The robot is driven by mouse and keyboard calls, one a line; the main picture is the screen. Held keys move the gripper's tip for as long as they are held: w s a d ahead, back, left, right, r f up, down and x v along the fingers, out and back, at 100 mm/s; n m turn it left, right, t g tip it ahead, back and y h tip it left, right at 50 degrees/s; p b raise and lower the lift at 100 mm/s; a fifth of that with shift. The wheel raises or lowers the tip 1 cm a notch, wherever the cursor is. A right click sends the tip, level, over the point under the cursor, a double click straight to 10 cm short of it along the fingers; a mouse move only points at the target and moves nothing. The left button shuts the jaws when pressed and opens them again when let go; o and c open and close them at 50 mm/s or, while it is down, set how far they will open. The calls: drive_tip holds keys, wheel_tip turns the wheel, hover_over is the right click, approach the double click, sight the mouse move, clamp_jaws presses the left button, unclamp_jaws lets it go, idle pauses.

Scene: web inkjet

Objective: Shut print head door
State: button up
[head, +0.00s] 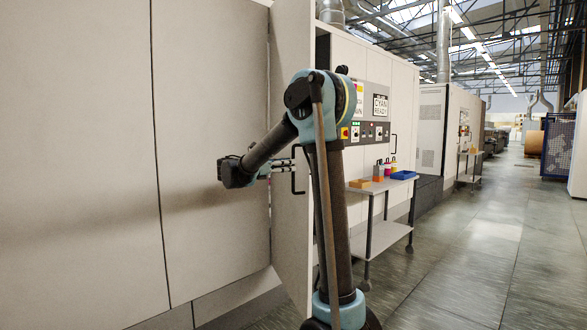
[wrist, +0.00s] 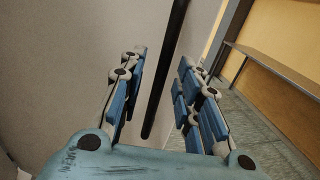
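The print head door (head: 290,235) is a pale grey panel. It stands open, swung out from the machine front. A black bar handle (head: 293,182) is on its face. My gripper (head: 287,166) is at the handle, reaching in from the left. In the wrist view my gripper (wrist: 160,78) is open, with blue-padded fingers on both sides of the black handle (wrist: 168,65). The bar runs between the fingers with gaps visible on both sides. The door's plain face (wrist: 75,60) fills the left of that view. My arm hides part of the door's edge in the head view.
Large grey cabinet panels (head: 210,90) fill the left. A control panel (head: 368,131) is on the machine behind my arm. A side table (head: 385,186) with small bottles and a blue tray (head: 403,174) stands beyond the door. The aisle floor (head: 470,250) at right is clear.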

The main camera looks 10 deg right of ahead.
drive_tip(key=shift+x, duration=1.6)
clamp_jaws()
